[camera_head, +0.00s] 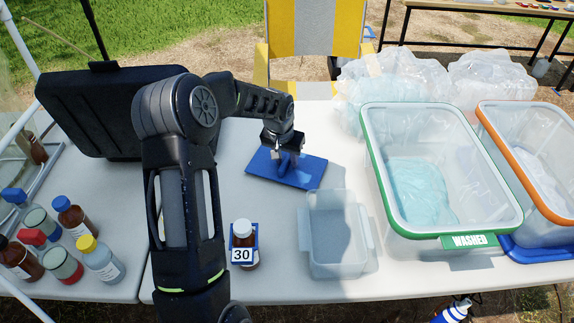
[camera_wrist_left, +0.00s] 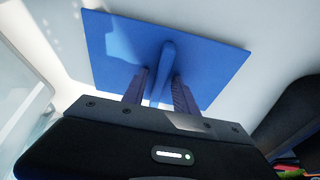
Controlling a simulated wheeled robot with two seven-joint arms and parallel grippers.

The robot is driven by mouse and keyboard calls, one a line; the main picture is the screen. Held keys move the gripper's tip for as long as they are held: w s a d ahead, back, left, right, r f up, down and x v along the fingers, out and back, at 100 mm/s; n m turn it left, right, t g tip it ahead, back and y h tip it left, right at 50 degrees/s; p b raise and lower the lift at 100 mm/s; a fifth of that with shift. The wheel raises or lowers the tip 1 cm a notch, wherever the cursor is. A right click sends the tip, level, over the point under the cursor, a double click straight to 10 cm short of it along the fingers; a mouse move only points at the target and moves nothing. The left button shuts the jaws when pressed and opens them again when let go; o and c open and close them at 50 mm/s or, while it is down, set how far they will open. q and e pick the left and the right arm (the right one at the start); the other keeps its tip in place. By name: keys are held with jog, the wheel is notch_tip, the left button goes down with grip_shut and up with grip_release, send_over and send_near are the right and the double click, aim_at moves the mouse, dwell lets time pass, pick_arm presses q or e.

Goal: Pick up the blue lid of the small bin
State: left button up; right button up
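The blue lid (camera_head: 312,172) lies flat on the white table behind the small clear bin (camera_head: 338,262). It has a raised ridge-like handle, which shows in the left wrist view on the lid (camera_wrist_left: 115,50). My left gripper (camera_head: 284,150) is over the lid and points down at it. In the left wrist view its two fingers (camera_wrist_left: 160,92) are apart, one on each side of the handle, and some blue shows between them and the handle. The small bin is open at the top and looks empty. My right gripper is not in view.
A large clear bin with a green rim (camera_head: 378,165) labelled "WASHED" stands right of the small bin, with an orange-rimmed bin (camera_head: 510,150) beyond it. A bottle (camera_head: 243,235) with tag 30 and several capped bottles (camera_head: 102,262) stand in front and at left. A black case (camera_head: 100,105) is behind my arm.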

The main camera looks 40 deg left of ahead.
aim_at(286, 159)
pick_arm(q)
grip_shut()
jog(key=shift+r, duration=0.1)
dwell(0.5)
notch_tip(286, 159, up, 10)
jog(key=shift+b, duration=0.3)
dwell(0.7)
